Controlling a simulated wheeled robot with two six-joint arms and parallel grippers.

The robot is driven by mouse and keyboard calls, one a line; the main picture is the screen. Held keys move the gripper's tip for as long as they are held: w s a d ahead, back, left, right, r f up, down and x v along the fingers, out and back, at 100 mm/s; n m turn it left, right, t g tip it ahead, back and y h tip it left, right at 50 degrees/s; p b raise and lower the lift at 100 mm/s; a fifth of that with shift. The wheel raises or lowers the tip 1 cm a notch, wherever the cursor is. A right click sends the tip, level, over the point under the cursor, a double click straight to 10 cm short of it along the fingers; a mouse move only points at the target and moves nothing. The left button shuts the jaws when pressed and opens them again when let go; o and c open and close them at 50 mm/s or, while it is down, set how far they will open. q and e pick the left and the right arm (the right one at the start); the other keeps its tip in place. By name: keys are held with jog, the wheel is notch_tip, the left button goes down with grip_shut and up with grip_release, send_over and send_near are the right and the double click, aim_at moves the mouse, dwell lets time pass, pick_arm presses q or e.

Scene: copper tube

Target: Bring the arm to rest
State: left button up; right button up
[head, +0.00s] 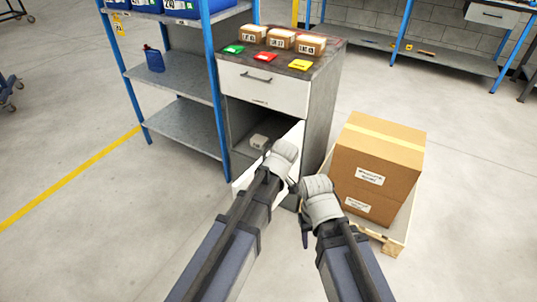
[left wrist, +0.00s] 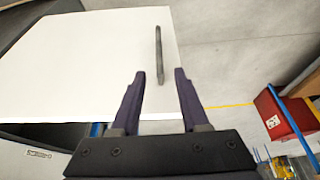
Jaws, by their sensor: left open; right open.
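My left gripper (left wrist: 158,78) is open and empty in the left wrist view. Its two dark fingers point at a white door panel (left wrist: 80,60) with a dark bar handle (left wrist: 159,50). The handle lies just beyond the fingertips, between their lines; I see no contact. In the head view my left arm reaches the lower front of the grey cabinet (head: 320,110), hiding its own fingers. The lower white door (head: 297,137) stands open. My right gripper (head: 300,212) is open, low beside the cabinet, partly hidden by its wrist. No copper tube shows.
A whitish item (head: 259,141) lies inside the open compartment. A closed drawer (head: 265,88) is above it. Small boxes (head: 281,39) and coloured cards (head: 264,57) lie on top. Brown cartons (head: 378,160) on a pallet (head: 396,238) stand right; a blue shelf rack (head: 187,75) stands left.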

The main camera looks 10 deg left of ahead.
pick_arm(q)
jog(key=s+d+r+m+g+h+p, duration=0.1)
jog(key=s+d+r+m+p, duration=0.2)
jog(key=s+r+m+p, duration=0.4)
jog(key=s+d+r+m+g+h+p, duration=0.1)
jog(key=s+d+r+m+p, duration=0.2)
jog(key=s+r+m+p, duration=0.4)
notch_tip(320, 180, up, 6)
jog(key=m+p, duration=0.3)
jog(key=p, duration=0.4)
jog(key=shift+s+d+h+p, duration=0.2)
jog(key=shift+s+h+p, duration=0.1)
jog(key=shift+h+p, duration=0.1)
pick_arm(e)
notch_tip(320, 180, up, 22)
jog(key=shift+f, duration=0.15)
pick_arm(q)
jog(key=shift+a, duration=0.1)
pick_arm(e)
jog(key=shift+a, duration=0.1)
